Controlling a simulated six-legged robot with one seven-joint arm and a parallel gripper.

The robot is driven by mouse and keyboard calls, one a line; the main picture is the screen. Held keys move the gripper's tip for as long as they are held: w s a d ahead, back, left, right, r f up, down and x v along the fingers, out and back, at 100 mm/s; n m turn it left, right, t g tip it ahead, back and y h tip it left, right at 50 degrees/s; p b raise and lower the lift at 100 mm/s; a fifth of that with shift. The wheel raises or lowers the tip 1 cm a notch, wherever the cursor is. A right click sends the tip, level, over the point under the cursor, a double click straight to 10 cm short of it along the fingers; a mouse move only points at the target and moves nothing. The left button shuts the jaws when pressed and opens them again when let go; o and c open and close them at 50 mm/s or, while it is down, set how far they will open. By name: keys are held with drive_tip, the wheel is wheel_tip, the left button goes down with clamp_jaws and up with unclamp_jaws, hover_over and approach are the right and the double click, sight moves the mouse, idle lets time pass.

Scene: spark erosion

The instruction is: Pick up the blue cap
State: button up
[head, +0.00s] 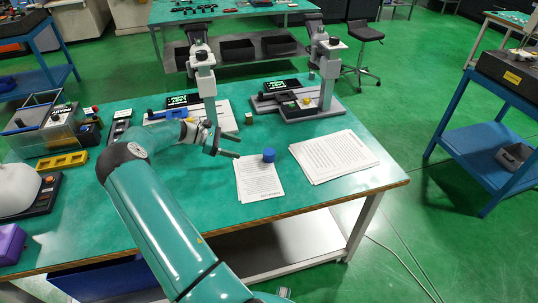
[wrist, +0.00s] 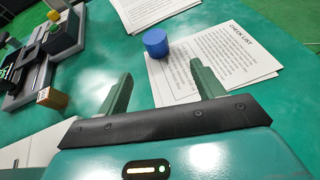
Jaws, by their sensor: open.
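The blue cap (head: 269,155) sits on the top edge of a printed sheet on the green table. In the wrist view the blue cap (wrist: 156,42) lies beyond my fingertips, a little left of the right finger, at the sheet's edge. My gripper (head: 226,146) is open and empty above the table, to the left of the cap and apart from it. In the wrist view both fingers of my gripper (wrist: 161,69) are spread wide, with the cap ahead of the gap between them.
The check list sheet (wrist: 238,55) lies under the cap. A larger paper stack (head: 335,155) lies to the right. A small wooden block (wrist: 51,98) and a measuring stand (head: 325,85) stand behind. A yellow tray (head: 62,161) is at the left. The table's front right is clear.

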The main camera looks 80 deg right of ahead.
drive_tip(key=shift+s+d+f, duration=0.25)
drive_tip(key=shift+d+f, duration=0.05)
approach(270, 154)
drive_tip(key=s+d+f, duration=0.1)
drive_tip(key=f, duration=0.1)
drive_tip(key=s+d+f, duration=0.1)
drive_tip(key=s+f, duration=0.1)
drive_tip(key=shift+s+d, duration=0.1)
drive_tip(key=shift+s, duration=0.2)
drive_tip(key=x, duration=0.5)
drive_tip(key=shift+s+d+r, duration=0.1)
drive_tip(key=shift+d+r, duration=0.1)
drive_tip(key=shift+d, duration=0.05)
drive_tip(key=c, duration=1.1)
